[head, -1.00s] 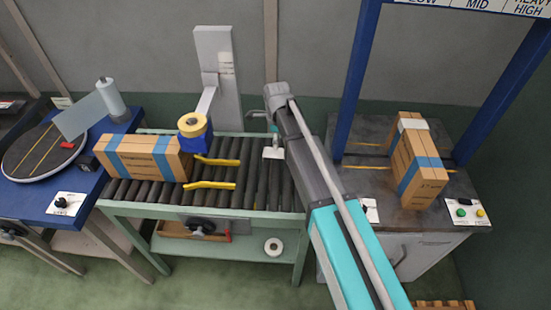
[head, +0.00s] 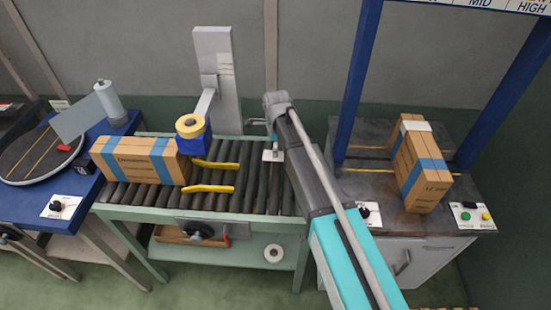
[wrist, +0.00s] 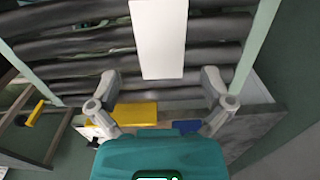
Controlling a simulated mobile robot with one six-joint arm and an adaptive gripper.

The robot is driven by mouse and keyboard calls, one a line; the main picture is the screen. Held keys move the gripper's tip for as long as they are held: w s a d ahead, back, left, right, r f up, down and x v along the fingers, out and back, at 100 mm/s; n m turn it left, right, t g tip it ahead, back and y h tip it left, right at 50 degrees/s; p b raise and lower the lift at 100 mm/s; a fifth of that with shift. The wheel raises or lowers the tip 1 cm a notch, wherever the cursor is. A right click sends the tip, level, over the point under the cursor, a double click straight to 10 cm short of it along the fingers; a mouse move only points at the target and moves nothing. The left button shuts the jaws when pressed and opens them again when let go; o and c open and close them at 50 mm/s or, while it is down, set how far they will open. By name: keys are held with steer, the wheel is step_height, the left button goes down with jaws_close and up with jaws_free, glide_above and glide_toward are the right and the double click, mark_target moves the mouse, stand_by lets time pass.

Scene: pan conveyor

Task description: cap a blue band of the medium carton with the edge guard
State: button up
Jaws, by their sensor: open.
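A white flat piece (head: 272,156), which looks like the edge guard, is at the right end of the roller conveyor. In the wrist view it shows as a white strip (wrist: 158,38) over the rollers, straight ahead of my gripper (wrist: 161,86). My gripper is open, its fingers to either side of the strip's near end; I cannot tell if they touch it. A brown carton (head: 125,163) with blue bands lies on the conveyor's left. Another banded carton (head: 425,192) stands on the right bench, with a white piece (head: 414,126) over its far top edge. I cannot tell which carton is medium.
A tape head (head: 191,124) and yellow guide rails (head: 210,187) are over the conveyor (head: 230,215), right of the left carton. Blue posts (head: 357,85) frame the right bench (head: 375,190). A blue table (head: 70,190) with a turntable stands left.

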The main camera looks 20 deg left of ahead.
steer(key=shift+a+f+b, duration=0.2)
steer(key=shift+f+b, duration=1.95)
steer(key=shift+f, duration=0.25)
steer(key=c, duration=0.7)
